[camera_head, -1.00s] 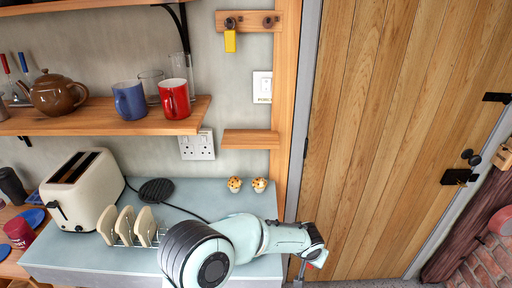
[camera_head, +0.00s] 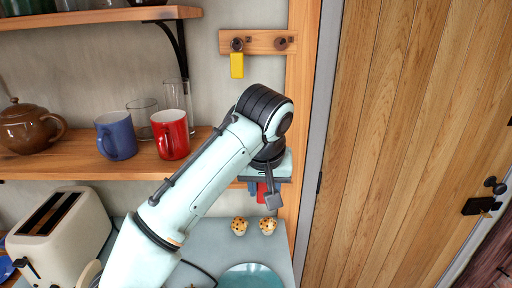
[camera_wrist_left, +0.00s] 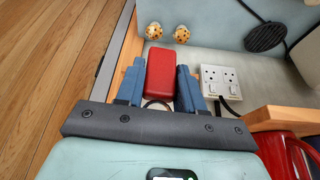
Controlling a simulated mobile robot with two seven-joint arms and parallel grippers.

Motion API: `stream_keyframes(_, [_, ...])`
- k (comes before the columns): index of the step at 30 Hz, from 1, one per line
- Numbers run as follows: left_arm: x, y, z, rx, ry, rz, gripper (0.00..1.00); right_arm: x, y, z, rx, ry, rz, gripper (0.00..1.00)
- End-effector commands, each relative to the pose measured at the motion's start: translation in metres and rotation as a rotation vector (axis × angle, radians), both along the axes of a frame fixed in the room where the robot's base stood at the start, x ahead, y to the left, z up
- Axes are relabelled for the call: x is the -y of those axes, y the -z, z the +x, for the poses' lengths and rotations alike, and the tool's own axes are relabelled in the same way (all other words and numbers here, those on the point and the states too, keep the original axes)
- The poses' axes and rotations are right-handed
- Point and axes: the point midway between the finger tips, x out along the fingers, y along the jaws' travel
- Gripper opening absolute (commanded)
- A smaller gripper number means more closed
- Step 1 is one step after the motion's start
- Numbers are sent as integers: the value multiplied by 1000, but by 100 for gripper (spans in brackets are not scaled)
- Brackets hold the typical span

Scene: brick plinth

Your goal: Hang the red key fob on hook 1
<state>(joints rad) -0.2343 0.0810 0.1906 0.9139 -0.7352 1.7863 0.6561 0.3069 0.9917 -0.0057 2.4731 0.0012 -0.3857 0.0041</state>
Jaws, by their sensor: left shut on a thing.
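The red key fob (camera_head: 262,192) is between the blue fingers of my left gripper (camera_head: 262,196), below the hook rail and in front of the wall. In the left wrist view the fob (camera_wrist_left: 160,73) shows as a red block between the fingertips (camera_wrist_left: 160,69), with a dark loop near its base. My left gripper is shut on it. The wooden hook rail (camera_head: 258,42) has two dark hooks, a left one (camera_head: 237,44) and a right one (camera_head: 281,43). A yellow fob (camera_head: 237,66) hangs from the left hook; the right hook is bare. Hook numbers are not readable.
A shelf (camera_head: 100,163) with a red mug (camera_head: 170,135) and a blue mug (camera_head: 115,138) lies left of my arm. Two muffins (camera_head: 253,226) and a teal plate (camera_head: 250,279) are on the counter. A socket (camera_wrist_left: 220,81) is right of the fob in the wrist view.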

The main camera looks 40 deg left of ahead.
Motion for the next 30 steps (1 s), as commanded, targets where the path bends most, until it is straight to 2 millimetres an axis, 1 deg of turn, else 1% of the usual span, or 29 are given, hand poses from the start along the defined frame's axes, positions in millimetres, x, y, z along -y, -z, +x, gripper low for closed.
stream_keyframes(3, [0, -2, -3, -1, -2, 1, 4, 0, 0, 0, 0, 1, 0, 0])
stream_keyframes(9, [-1, -2, -2, -1, -2, 1, 4, 0, 0, 0, 0, 1, 0, 0])
stream_keyframes(11, [-2, -2, 1, -2, -2, 1, 4, 0, -1, 1, 1, 1, 0, 0])
stream_keyframes(13, [-8, -2, 8, -3, -5, 1, 4, 0, -5, 2, 2, 1, -1, 0])
stream_keyframes(16, [-23, -3, 25, -4, -8, 2, 4, 0, -14, 7, 8, 0, 0, 0])
stream_keyframes(22, [-59, -6, 67, -1, -8, 1, 4, 0, -43, 23, 26, 0, 0, 0])
stream_keyframes(27, [-87, -8, 102, 2, -6, 1, 4, 0, -71, 45, 51, 0, 0, 0])
stream_keyframes(30, [-101, -9, 120, 3, -4, 0, 4, 0, -86, 59, 67, 0, 0, 0])
